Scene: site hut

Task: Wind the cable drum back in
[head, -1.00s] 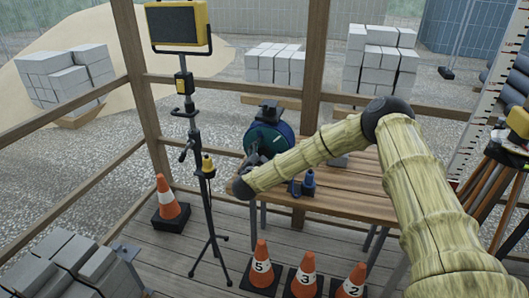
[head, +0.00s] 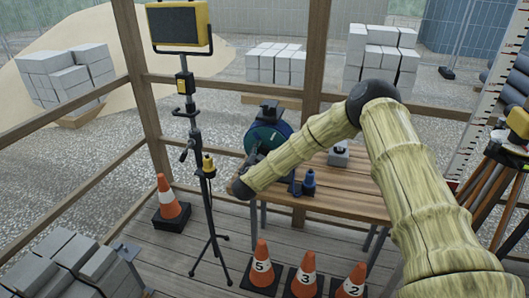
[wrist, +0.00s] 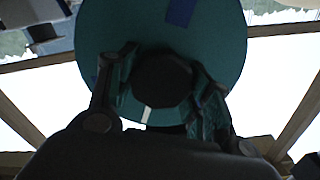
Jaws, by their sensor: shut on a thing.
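The cable drum (head: 270,134) stands at the left end of the wooden table in the head view, with a teal and dark blue round face. In the wrist view its teal disc (wrist: 215,35) fills the upper middle, with blue marks on it. My gripper (wrist: 163,85) is right in front of the disc, its two fingers on either side of a dark round knob (wrist: 160,80). It is shut on this knob. In the head view my arm partly hides my gripper (head: 255,157) and the lower part of the drum.
A work-light tripod (head: 205,190) stands close on the left. Several numbered cones (head: 262,262) line the floor in front.

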